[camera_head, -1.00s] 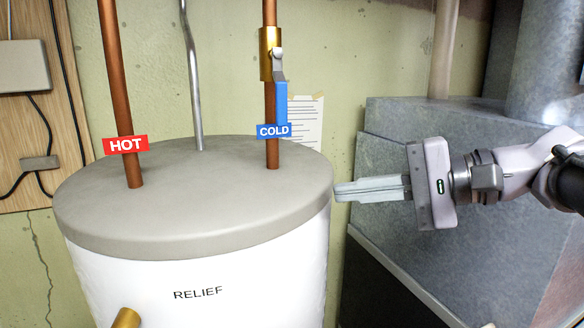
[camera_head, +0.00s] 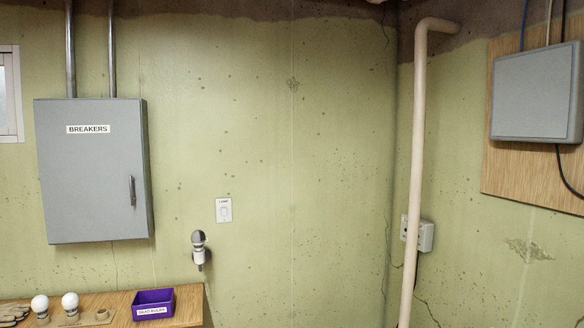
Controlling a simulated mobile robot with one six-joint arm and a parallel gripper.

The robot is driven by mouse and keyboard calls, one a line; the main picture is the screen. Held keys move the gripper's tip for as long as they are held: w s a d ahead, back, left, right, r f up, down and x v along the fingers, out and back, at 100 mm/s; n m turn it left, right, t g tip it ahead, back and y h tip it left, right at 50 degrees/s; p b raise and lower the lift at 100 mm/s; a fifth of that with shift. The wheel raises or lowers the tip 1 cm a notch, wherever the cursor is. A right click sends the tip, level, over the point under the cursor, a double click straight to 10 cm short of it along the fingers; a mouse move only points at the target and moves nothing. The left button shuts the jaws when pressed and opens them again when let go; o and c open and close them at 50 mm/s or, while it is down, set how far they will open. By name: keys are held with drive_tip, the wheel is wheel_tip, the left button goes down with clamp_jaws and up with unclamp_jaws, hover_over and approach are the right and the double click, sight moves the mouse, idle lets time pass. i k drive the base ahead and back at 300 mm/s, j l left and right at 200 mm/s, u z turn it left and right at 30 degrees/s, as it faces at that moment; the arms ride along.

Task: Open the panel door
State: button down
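A grey metal breaker panel (camera_head: 85,190) labelled "BREAKERS" hangs on the green wall at the left of the head view. Its door looks shut, with a dark vertical handle (camera_head: 132,191) near the right edge. My gripper is not in view now.
Below the panel is a wooden shelf (camera_head: 188,308) with light bulbs (camera_head: 70,302) and a purple bin (camera_head: 153,296). A lamp socket (camera_head: 199,250) and a switch (camera_head: 224,210) are on the wall. A pale pipe (camera_head: 415,170) and a grey box (camera_head: 536,95) are at the right.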

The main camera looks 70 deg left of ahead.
sight(90, 155)
drive_tip(key=u, duration=3.5)
drive_tip(key=i+j+u, duration=0.1)
drive_tip(key=i, duration=0.35)
drive_tip(key=i+j+u, duration=0.1)
drive_tip(key=i+j, duration=0.15)
drive_tip(key=i, duration=0.2)
drive_tip(key=i+j, duration=0.1)
drive_tip(key=i, duration=0.35)
drive_tip(key=j+u, duration=0.05)
